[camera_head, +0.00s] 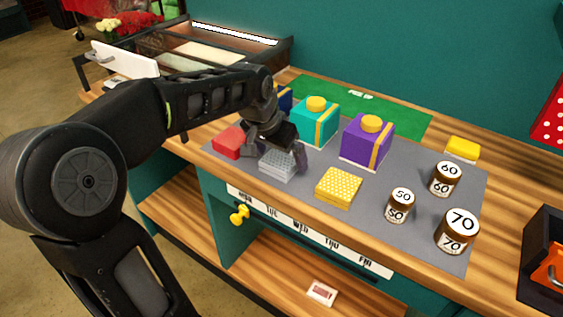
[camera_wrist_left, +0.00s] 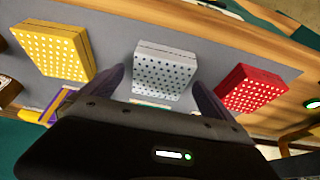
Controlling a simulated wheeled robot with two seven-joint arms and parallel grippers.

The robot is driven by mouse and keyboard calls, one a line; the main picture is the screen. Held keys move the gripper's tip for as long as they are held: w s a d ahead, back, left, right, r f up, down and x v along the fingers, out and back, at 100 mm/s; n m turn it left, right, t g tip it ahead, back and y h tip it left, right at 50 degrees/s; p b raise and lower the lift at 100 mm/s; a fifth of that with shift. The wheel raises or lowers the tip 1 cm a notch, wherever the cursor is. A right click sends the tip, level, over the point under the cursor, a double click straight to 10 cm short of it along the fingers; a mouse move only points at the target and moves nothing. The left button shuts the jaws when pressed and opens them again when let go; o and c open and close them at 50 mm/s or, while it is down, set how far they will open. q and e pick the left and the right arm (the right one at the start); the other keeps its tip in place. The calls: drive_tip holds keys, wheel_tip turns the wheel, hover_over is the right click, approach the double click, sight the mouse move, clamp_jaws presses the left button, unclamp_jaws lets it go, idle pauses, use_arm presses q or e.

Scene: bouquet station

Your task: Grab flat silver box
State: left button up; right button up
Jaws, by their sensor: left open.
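The flat silver box (camera_head: 278,164) has a dotted top and lies on the grey mat, between a flat red box (camera_head: 229,142) and a flat yellow box (camera_head: 339,187). My left gripper (camera_head: 275,158) is right over the silver box with its fingers apart. In the left wrist view the silver box (camera_wrist_left: 163,74) lies ahead, between the two open fingers (camera_wrist_left: 160,88). Whether the fingers touch its sides I cannot tell. The red box (camera_wrist_left: 252,88) is close outside one finger, and the yellow box (camera_wrist_left: 54,50) is farther off on the other side. My right gripper is not seen.
Behind stand a teal gift box (camera_head: 314,125), a purple gift box (camera_head: 366,141) and a partly hidden blue one (camera_head: 285,97). Jars marked 50 (camera_head: 400,205), 60 (camera_head: 445,179) and 70 (camera_head: 457,231) stand at the right. The mat (camera_head: 430,262) is bare near its front right.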

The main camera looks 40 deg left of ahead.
use_arm(q)
drive_tip(key=c, duration=1.6)
